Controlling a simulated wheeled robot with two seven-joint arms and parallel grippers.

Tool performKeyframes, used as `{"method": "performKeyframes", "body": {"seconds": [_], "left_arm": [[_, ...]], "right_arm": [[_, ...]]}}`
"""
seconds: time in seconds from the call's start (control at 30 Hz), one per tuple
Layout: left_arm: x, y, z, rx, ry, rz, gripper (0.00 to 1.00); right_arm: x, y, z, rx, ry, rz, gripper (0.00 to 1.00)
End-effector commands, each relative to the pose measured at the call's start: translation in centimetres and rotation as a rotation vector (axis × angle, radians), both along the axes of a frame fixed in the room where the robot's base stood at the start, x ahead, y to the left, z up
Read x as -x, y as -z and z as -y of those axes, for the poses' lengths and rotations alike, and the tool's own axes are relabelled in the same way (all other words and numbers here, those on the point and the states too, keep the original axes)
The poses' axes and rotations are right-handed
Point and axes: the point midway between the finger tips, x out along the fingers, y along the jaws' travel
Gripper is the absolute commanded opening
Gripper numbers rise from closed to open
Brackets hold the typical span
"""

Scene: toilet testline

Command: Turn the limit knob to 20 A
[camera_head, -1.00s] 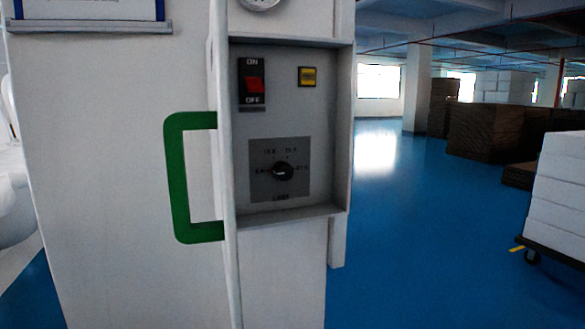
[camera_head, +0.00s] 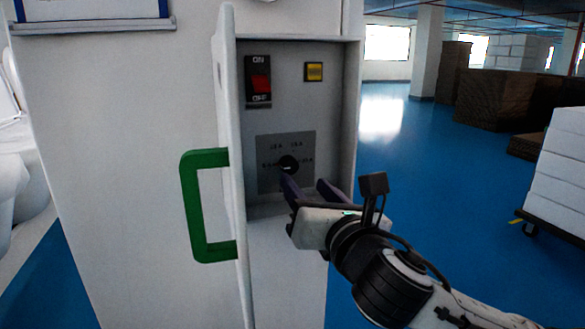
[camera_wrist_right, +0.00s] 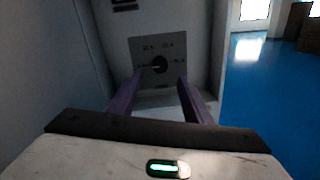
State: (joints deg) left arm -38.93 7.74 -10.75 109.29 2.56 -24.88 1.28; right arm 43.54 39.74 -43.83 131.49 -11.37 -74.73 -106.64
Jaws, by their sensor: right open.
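The limit knob (camera_head: 288,164) is a black round knob on a grey dial plate (camera_head: 271,150) inside an open panel box. In the right wrist view the knob (camera_wrist_right: 159,64) shows a light pointer mark toward the left. The printed scale is too blurred to read surely. My right gripper (camera_head: 306,186) is in front of and just below the knob, apart from it. In the right wrist view its two purple fingers (camera_wrist_right: 158,92) are spread, with nothing between them, and the knob is beyond their tips. My left gripper is out of view.
Above the dial are a red ON/OFF rocker switch (camera_head: 259,82) and a yellow button (camera_head: 314,72). The open door with a green handle (camera_head: 190,207) stands left of the box. Blue floor (camera_head: 420,150) lies open to the right, with stacked white boxes (camera_head: 560,180).

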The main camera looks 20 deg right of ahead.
Motion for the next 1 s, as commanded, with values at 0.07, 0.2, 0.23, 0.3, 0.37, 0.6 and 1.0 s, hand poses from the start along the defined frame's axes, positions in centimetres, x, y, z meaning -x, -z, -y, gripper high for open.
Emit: {"method": "performKeyframes", "body": {"seconds": [0.07, 0.2, 0.23, 0.3, 0.37, 0.6, 1.0], "left_arm": [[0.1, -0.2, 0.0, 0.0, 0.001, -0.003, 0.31], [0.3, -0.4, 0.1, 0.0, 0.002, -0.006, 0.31], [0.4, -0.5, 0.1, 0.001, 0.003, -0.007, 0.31], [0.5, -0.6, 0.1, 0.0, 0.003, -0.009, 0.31], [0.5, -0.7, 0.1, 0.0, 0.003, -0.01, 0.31], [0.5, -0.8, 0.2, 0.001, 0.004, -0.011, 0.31], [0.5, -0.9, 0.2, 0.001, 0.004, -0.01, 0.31]], "right_arm": [[-1.5, -0.1, 0.1, -0.003, 0.003, -0.002, 0.46], [-4.2, -0.1, 0.1, -0.005, 0.002, -0.001, 0.46], [-4.8, -0.1, 0.0, -0.005, 0.002, -0.001, 0.46], [-6.0, -0.1, 0.1, -0.006, 0.001, -0.002, 0.46], [-6.8, 0.0, 0.1, -0.006, 0.001, -0.002, 0.46], [-8.7, 0.0, 0.0, -0.006, -0.001, -0.002, 0.46], [-8.8, 0.1, 0.0, -0.007, -0.001, -0.002, 0.25]]}}
